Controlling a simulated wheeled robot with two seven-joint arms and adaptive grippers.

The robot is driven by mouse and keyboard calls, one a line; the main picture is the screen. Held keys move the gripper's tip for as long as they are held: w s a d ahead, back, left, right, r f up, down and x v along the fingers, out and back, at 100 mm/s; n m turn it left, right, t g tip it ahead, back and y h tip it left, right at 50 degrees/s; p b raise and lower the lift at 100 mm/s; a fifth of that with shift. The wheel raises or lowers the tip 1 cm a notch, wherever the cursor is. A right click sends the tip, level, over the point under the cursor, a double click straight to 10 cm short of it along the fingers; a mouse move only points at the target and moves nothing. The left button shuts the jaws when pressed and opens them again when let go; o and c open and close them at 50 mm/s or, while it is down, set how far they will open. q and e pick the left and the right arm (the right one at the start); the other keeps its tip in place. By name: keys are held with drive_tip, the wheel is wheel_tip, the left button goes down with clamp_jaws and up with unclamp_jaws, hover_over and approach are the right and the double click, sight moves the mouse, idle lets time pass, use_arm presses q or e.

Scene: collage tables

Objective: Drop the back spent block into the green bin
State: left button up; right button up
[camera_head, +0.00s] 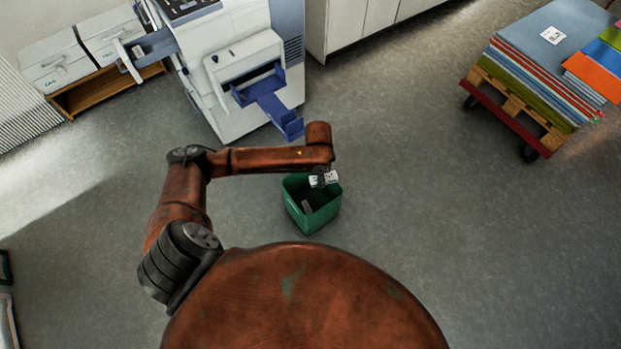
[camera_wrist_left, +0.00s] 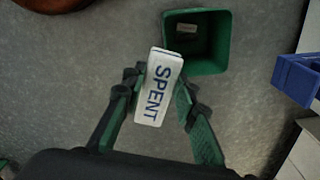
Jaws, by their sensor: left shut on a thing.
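My left gripper (camera_head: 322,178) is over the green bin (camera_head: 313,223) in the head view. In the left wrist view the gripper (camera_wrist_left: 158,84) is shut on a white block marked SPENT (camera_wrist_left: 155,98), which lies lengthwise between its fingers. The held block also shows as a small white patch (camera_head: 331,177) in the head view. The green bin (camera_wrist_left: 210,66) stands on the floor below the block, just beyond it in the left wrist view. Another pale block (camera_wrist_left: 187,28) lies inside the bin. My right gripper is not in view.
A white machine (camera_head: 230,75) with a blue tray (camera_head: 280,113) stands behind the bin. Pale boxes (camera_head: 55,62) stand on a low wooden stand at the back left. A loaded red cart (camera_head: 507,120) stands at the right. The floor right of the bin is clear.

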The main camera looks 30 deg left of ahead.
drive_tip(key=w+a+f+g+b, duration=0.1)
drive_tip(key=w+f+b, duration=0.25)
drive_tip(key=b, duration=1.35)
use_arm(q)
drive_tip(key=w+a+f+m+b, duration=0.1)
drive_tip(key=w+a+f+m, duration=0.3)
drive_tip(key=f, duration=0.8)
drive_tip(key=w+a+f+m+b, duration=0.2)
drive_tip(key=w+a+f+m, duration=0.1)
drive_tip(key=f, duration=0.9)
drive_tip(key=w+a+f+m+b, duration=0.1)
drive_tip(key=w+a+f+m, duration=0.3)
drive_tip(key=f, duration=0.8)
drive_tip(key=shift+w+a+m, duration=0.3)
drive_tip(key=shift+a+m, duration=0.7)
drive_tip(key=shift+m, duration=0.3)
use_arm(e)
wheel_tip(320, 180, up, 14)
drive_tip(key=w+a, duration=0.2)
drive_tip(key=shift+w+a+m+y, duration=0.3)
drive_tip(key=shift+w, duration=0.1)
use_arm(q)
drive_tip(key=o, duration=1)
wheel_tip(320, 180, up, 12)
